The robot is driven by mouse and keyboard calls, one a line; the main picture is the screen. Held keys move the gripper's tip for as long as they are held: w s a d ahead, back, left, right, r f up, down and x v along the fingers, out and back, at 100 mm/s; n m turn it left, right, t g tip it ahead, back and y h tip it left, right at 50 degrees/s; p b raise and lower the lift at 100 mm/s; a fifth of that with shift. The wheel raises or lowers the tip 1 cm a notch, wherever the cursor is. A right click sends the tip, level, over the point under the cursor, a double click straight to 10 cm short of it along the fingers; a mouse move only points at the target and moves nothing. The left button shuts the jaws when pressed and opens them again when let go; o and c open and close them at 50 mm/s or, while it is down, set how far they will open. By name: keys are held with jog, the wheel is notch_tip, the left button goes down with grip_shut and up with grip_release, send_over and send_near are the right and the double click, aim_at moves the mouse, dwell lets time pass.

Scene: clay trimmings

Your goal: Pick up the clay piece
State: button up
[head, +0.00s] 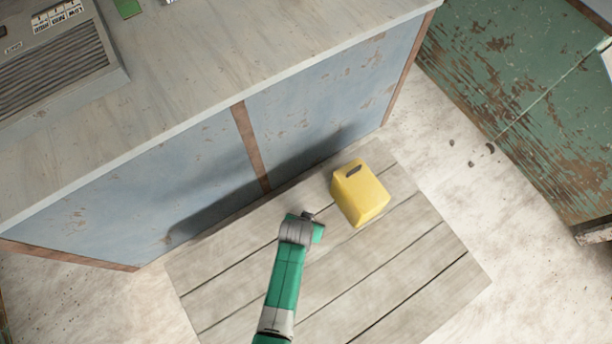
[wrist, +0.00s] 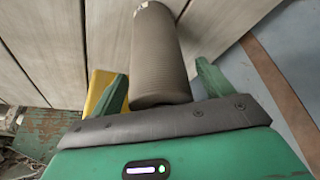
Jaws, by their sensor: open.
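Three small dark grey pieces lie apart on the pale floor at the upper right in the head view: a left one (head: 452,142), a lower one (head: 471,163) and a right one (head: 490,148). They look like clay bits, but I cannot tell which is the clay piece. My gripper (head: 311,229) is over the planks, well left of them. In the wrist view my gripper (wrist: 162,86) has its two green fingers apart. A grey-brown cylinder, perhaps part of my own arm, shows between them. No small dark piece shows in the wrist view.
A yellow box (head: 360,195) stands on the plank platform (head: 415,265), just right of my gripper. A blue-grey cabinet (head: 330,95) with a pale top runs along the upper left. A worn green cabinet (head: 520,75) stands beyond the pieces. The floor around them is open.

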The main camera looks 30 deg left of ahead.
jog(key=shift+w+f, duration=0.15)
jog(key=shift+f, duration=0.15)
jog(key=shift+r, duration=0.1)
jog(key=c, duration=1.3)
jog(key=shift+c, duration=0.9)
jog(key=shift+r, duration=0.2)
jog(key=p+v, duration=0.3)
jog(key=shift+w+d+r, duration=0.15)
jog(key=shift+w+r, duration=0.1)
jog(key=shift+r, duration=0.15)
jog(key=s+d+r+p, duration=0.1)
jog(key=s+d+p, duration=0.4)
jog(key=s+d, duration=0.5)
jog(key=shift+s, duration=0.9)
